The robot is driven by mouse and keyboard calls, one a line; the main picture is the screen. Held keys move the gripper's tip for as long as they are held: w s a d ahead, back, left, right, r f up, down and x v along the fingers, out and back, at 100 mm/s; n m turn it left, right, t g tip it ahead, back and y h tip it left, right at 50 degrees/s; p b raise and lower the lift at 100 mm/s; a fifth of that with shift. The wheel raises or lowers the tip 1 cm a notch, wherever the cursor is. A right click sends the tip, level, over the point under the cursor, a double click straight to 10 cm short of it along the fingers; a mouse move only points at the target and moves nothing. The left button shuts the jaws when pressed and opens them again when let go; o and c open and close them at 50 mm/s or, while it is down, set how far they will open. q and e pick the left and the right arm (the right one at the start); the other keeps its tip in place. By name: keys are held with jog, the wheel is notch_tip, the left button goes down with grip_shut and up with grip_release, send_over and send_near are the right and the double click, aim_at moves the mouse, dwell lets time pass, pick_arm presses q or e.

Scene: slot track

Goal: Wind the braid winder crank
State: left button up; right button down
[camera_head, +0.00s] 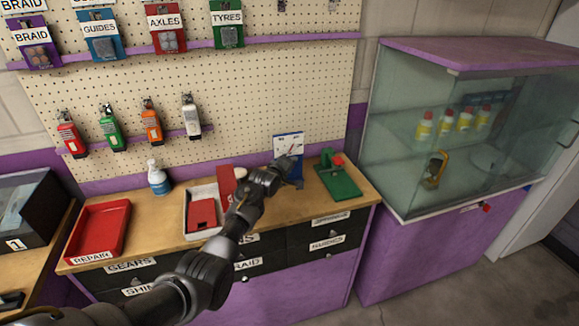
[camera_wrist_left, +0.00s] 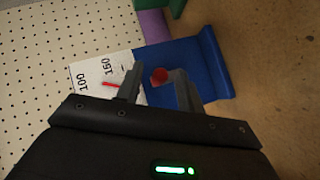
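A blue stand with a white scale card (camera_head: 287,142) is at the back of the wooden bench. I cannot tell for sure which is the braid winder, and no crank arm is clear. My left gripper (camera_head: 291,153) is in front of the blue stand. My right gripper is not in view.
On the bench are a red tray (camera_head: 98,230), a white tray (camera_head: 190,215) with red items and a pump bottle (camera_head: 158,180). A pegboard (camera_head: 200,90) with hanging goods rises behind. A glass cabinet (camera_head: 460,140) stands at the right. Bare wood shows around the green device.

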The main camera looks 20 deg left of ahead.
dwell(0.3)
pick_arm(q)
jog(key=b+v, duration=0.1)
jog(key=v, duration=0.9)
jog(key=shift+s, duration=0.4)
jog(key=shift+a, duration=0.1)
